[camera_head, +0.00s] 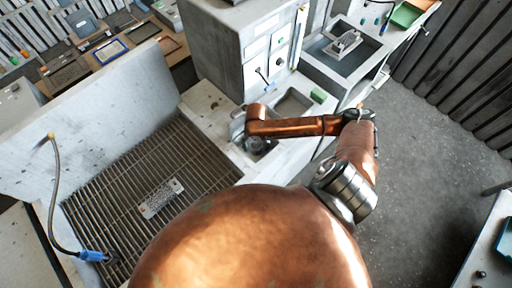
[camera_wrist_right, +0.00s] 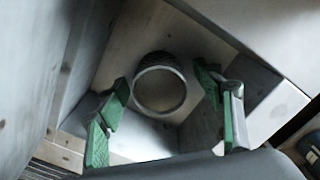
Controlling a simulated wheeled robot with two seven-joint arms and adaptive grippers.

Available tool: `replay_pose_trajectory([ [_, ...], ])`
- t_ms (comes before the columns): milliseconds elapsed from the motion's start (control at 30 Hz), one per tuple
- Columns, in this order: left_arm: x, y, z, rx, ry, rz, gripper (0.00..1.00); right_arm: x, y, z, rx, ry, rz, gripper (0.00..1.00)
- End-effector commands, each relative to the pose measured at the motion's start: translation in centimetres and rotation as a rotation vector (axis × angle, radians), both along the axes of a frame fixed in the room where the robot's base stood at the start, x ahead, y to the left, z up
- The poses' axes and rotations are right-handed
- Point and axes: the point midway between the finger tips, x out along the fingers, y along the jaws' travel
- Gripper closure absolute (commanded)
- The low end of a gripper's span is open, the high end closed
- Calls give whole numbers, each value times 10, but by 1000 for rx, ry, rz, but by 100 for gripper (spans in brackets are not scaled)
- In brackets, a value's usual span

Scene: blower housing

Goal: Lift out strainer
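In the right wrist view, a round metal ring with a dark textured outer wall, apparently the strainer (camera_wrist_right: 160,62), sits on a pale surface in a recess. My right gripper (camera_wrist_right: 166,112) is open, with one green-padded finger on each side of the ring and visible gaps to it. Nothing is held. In the head view my right gripper (camera_head: 258,146) points down into the recess in the pale counter, and the strainer cannot be made out there. My left gripper is not in view.
A slatted grate (camera_head: 120,200) lies left of the counter with a perforated metal plate (camera_head: 161,198) on it. A blue-ended hose (camera_head: 92,256) hangs at far left. A grey cabinet (camera_head: 225,50) stands just behind my gripper. A green block (camera_head: 318,95) lies to its right.

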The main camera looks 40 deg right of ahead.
Motion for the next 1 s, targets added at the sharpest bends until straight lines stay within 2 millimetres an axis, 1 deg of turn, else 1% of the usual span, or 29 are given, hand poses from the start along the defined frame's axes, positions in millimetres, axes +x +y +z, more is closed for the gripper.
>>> replay_pose_trajectory([
  [33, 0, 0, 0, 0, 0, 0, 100, 0, 0, 0, 0, 0, 0, 42],
  [67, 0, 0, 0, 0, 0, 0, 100, 0, 0, 0, 0, 0, 0, 44],
  [700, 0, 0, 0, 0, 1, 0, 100, 0, 0, 1, -1, -1, 0, 87],
  [1000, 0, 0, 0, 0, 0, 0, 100, 1, -1, 3, -1, -2, 0, 87],
])
